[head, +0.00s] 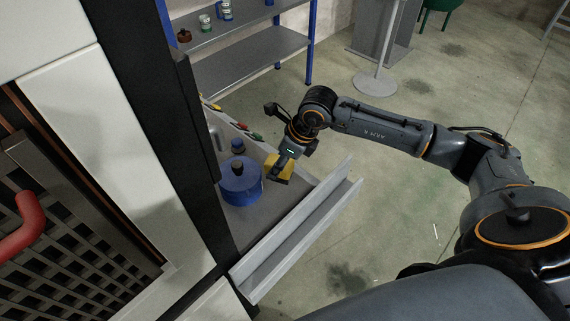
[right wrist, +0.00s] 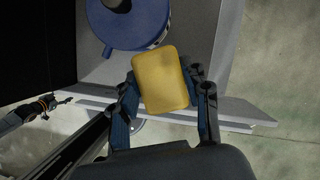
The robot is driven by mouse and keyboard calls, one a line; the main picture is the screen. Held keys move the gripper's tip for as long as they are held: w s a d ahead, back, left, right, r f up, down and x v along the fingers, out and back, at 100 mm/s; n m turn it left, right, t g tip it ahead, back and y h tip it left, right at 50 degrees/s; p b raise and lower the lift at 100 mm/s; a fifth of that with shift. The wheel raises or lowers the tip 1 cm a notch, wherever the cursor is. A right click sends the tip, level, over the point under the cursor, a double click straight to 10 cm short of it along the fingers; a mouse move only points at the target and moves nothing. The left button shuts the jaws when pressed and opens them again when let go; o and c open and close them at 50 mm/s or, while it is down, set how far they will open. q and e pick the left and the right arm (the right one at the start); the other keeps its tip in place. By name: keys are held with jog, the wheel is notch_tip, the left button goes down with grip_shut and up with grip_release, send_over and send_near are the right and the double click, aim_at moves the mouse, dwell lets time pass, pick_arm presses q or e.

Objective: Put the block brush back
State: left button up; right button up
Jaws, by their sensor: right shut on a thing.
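The block brush shows as a yellow block (head: 285,171) with rounded corners, tilted a little, and its bristles do not show. My right gripper (head: 277,173) is shut on it, over the grey pull-out tray (head: 316,205). In the right wrist view the yellow block (right wrist: 161,82) sits between the two fingers of my right gripper (right wrist: 162,90). I cannot tell whether its underside touches the tray. A dark arm with an orange ring at the left of the right wrist view seems to be my left arm; its gripper (right wrist: 62,101) is too small to read.
A blue round container (head: 240,186) with a black knob stands in the tray, close left of the block. Small coloured-handled tools (head: 243,127) lie along the tray's back side. A dark cabinet post borders the left. A grey shelf (head: 255,55) stands behind; open floor lies right.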

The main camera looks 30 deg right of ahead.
jog(key=f, duration=0.1)
jog(key=w+d+f, duration=0.1)
jog(key=d+f+p, duration=0.1)
jog(key=f, duration=0.1)
jog(key=shift+w+d, duration=0.15)
jog(key=shift+w, duration=0.25)
jog(key=f+p, duration=0.2)
jog(key=shift+w+d+f, duration=0.1)
jog(key=shift+d+f, duration=0.1)
jog(key=shift+f, duration=0.6)
jog(key=o, duration=1)
jog(key=shift+r, duration=0.1)
jog(key=b+v, duration=0.4)
jog(key=v, duration=0.8)
